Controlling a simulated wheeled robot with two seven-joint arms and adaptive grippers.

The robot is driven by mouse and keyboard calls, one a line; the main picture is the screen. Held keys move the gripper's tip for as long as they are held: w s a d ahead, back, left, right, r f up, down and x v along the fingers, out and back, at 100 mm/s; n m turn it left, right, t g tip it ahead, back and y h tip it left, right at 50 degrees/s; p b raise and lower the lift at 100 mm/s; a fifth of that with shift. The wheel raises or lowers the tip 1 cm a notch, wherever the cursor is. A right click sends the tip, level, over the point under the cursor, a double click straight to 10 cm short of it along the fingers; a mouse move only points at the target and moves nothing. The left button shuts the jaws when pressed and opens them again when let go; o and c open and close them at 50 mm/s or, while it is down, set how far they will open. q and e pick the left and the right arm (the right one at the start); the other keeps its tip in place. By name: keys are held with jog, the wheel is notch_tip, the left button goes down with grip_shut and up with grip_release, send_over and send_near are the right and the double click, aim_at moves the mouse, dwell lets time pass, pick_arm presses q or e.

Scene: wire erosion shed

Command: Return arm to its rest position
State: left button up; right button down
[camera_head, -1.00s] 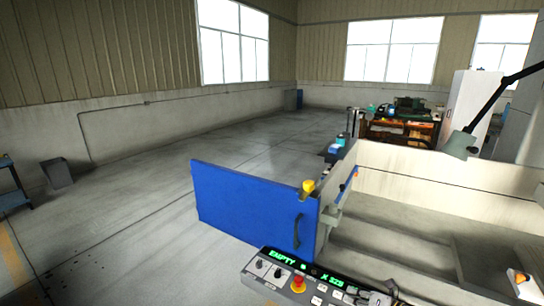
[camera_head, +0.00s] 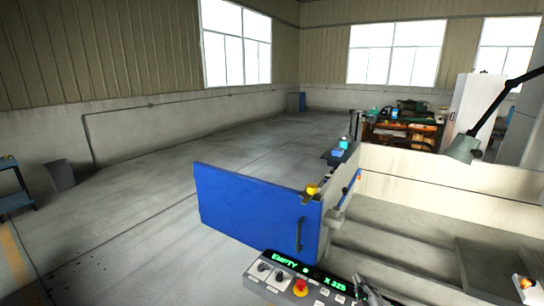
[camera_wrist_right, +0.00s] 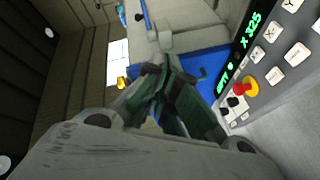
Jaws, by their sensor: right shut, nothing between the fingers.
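My right gripper shows as a small dark piece (camera_head: 368,292) at the bottom edge of the head view, beside the right end of the control panel (camera_head: 262,291). In the right wrist view its fingers (camera_wrist_right: 160,74) are closed together with nothing between them. The panel is close on the right there, with its red stop button (camera_wrist_right: 246,86) and green display; I cannot tell the exact gap. My left gripper is not in view.
A blue door panel (camera_head: 245,212) with a dark handle stands open at the machine's pale open enclosure (camera_head: 440,180). A lamp (camera_head: 462,148) hangs over it on a jointed arm. A workbench (camera_head: 400,135) stands behind. The floor at left is largely clear.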

jog(key=s+a+f+m+g+y, duration=0.1)
jog(key=s+a+f+m+g, duration=0.2)
jog(key=s, duration=0.5)
jog(key=s+f+m+g, duration=0.3)
jog(key=s+f+g, duration=0.1)
jog(key=s+g, duration=0.25)
jog(key=s+a+f+m+g+y, duration=0.1)
jog(key=s+a+f+m+g, duration=0.2)
jog(key=s, duration=0.5)
jog(key=s+d+f+g+b, duration=0.1)
jog(key=s+f, duration=0.1)
jog(key=f, duration=1.6)
jog(key=s+d+f+g+b, duration=0.1)
jog(key=f, duration=1.8)
jog(key=s+d+f+b, duration=0.1)
jog(key=s+f, duration=0.9)
jog(key=s, duration=0.1)
jog(key=s+d+f+g+b, duration=0.1)
jog(key=s+d+f, duration=0.1)
jog(key=s+f, duration=0.8)
jog(key=shift+s+d+f+h, duration=0.25)
jog(key=shift+s+f+h, duration=0.1)
jog(key=shift+s, duration=0.2)
jog(key=shift+s, duration=0.1)
